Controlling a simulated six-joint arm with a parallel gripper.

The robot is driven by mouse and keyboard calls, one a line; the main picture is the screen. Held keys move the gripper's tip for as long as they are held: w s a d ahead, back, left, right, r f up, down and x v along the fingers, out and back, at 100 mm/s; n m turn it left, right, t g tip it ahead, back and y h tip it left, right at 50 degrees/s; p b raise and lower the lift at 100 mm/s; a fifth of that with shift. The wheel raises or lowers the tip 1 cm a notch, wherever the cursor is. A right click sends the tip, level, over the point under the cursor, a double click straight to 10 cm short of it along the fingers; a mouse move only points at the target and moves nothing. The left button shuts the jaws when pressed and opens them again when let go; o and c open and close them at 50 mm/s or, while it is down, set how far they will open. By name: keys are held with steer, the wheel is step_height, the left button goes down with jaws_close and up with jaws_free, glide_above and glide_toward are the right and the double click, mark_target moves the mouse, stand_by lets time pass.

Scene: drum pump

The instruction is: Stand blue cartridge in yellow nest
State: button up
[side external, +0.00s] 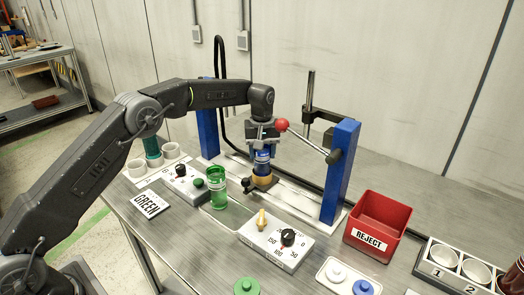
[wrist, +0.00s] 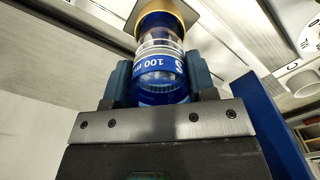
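The blue cartridge (side external: 262,158) is upright under my gripper (side external: 262,146), with its lower end at the yellow nest (side external: 263,181). In the wrist view the cartridge (wrist: 161,62) shows a white "100" label and clear upper rings, between my two fingers (wrist: 160,85). The fingers are shut on its sides. Its far end meets the yellow ring of the nest (wrist: 185,10); I cannot tell whether it is fully seated.
A green cartridge (side external: 217,187) stands left of the nest. The red ball (side external: 282,125) of a lever is close right of my gripper. A blue post (side external: 340,172), dial box (side external: 277,243) and red reject bin (side external: 377,225) stand to the right.

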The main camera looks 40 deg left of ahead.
steer(key=o, duration=0.4)
step_height(320, 180, up, 13)
steer(key=s+d+r+m+t, duration=0.1)
steer(key=s+r+m+t, duration=0.15)
steer(key=s+r, duration=0.85)
steer(key=s+d+f+m+t, duration=0.15)
steer(key=s+m, duration=0.25)
steer(key=s, duration=1.4)
steer(key=s+f, duration=0.2)
steer(key=s, duration=0.1)
steer(key=s+f+m+t, duration=0.1)
steer(key=s+f, duration=0.2)
steer(key=s, duration=0.1)
steer(key=s+f+m, duration=0.1)
steer(key=s+f, duration=0.2)
steer(key=shift+s+m+t, duration=0.25)
steer(key=shift+s+t, duration=0.05)
steer(key=shift+s, duration=0.05)
